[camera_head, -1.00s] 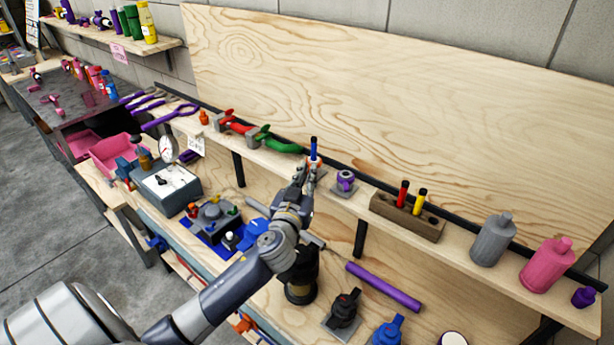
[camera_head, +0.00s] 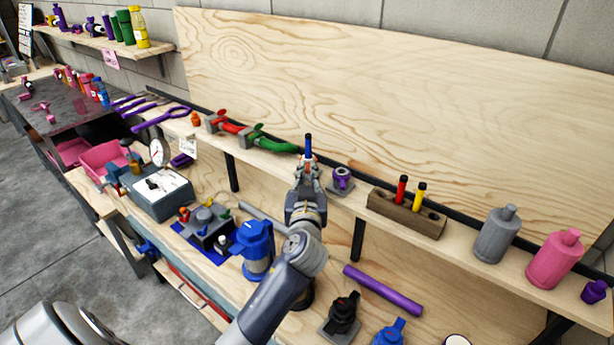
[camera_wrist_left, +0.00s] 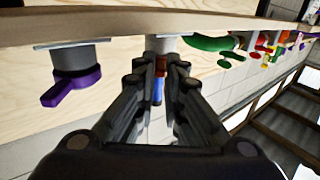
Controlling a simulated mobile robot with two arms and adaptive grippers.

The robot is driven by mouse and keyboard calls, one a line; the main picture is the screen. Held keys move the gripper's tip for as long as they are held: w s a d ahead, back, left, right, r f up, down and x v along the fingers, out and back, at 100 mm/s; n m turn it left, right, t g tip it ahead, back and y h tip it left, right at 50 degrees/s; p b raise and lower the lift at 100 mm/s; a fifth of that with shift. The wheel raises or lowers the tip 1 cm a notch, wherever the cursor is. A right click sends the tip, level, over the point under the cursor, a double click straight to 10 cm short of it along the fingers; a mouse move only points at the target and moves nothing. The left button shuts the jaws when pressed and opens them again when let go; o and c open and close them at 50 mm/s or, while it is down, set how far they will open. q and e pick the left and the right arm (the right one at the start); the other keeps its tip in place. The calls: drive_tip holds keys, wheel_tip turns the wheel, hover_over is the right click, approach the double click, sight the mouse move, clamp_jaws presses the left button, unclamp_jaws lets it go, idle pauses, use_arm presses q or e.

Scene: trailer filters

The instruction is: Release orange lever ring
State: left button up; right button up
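My left gripper (camera_head: 307,180) is at the shelf edge, just left of a purple lever ring on a grey plate (camera_head: 342,179). A blue peg with a dark top (camera_head: 308,148) rises behind its fingertips. In the left wrist view, a small orange-red piece (camera_wrist_left: 160,66) and a blue part (camera_wrist_left: 157,92) show in the narrow gap between the fingers, below a grey mount (camera_wrist_left: 162,43). The fingers hide most of the orange piece, and I cannot tell whether they touch it. The purple lever (camera_wrist_left: 73,91) hangs clear to the left there. My right gripper is out of view.
A wooden block (camera_head: 405,212) with red and yellow pegs and grey and pink bottles (camera_head: 553,259) stand right. Below are a blue jug (camera_head: 257,250), a purple rod (camera_head: 383,290) and a gauge box (camera_head: 161,195).

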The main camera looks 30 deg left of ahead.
use_arm(q)
drive_tip(key=o, duration=0.4)
drive_tip(key=shift+r, duration=0.1)
drive_tip(key=shift+o, duration=0.2)
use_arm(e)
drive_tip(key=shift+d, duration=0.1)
use_arm(q)
drive_tip(key=v, duration=1.2)
